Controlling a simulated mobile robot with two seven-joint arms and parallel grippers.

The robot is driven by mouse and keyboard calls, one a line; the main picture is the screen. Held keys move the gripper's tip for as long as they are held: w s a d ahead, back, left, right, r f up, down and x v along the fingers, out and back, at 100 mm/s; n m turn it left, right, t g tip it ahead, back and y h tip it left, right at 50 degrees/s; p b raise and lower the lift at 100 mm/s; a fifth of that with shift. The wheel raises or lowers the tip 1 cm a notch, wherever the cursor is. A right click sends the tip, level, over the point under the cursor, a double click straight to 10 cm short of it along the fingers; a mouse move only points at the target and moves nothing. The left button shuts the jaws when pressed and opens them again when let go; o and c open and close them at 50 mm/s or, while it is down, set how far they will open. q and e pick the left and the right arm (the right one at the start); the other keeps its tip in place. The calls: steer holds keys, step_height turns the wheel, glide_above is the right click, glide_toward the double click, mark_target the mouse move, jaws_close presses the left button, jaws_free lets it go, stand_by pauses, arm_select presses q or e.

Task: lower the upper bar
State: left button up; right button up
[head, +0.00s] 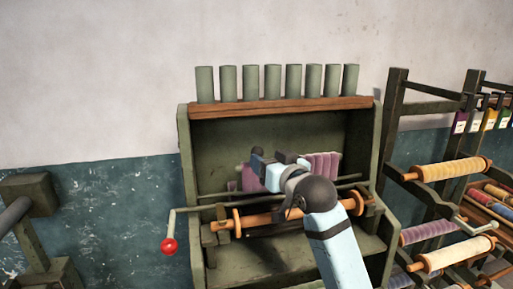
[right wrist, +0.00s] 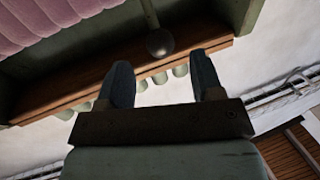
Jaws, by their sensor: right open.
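A thin dark upper bar (head: 213,197) runs across the front of the green wooden cabinet (head: 187,160), with a crank arm and red knob (head: 168,246) at its left end. An orange-brown roller (head: 258,220) lies below it. My right gripper (head: 270,158) is open inside the cabinet, in front of the ribbed purple roll (head: 322,164), and my arm hides the middle of the bar. In the right wrist view, my open fingers (right wrist: 165,82) have nothing between them. A grey ball on a thin rod (right wrist: 160,43) shows just beyond the fingertips; I cannot tell whether they touch. My left gripper is not in view.
Several green cylinders (head: 272,82) stand on the brown top shelf (head: 285,106). A dark rack with yellow and purple rollers (head: 450,170) stands close on the right. A green post with a grey cylinder (head: 28,195) stands at the far left. The wall between is bare.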

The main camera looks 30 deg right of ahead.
mark_target(261, 155)
steer(key=w+p, duration=0.1)
steer(key=w, duration=0.4)
steer(key=shift+a+r, duration=0.1)
steer(key=shift+r, duration=0.05)
steer(key=shift+w, duration=0.45)
jaws_close()
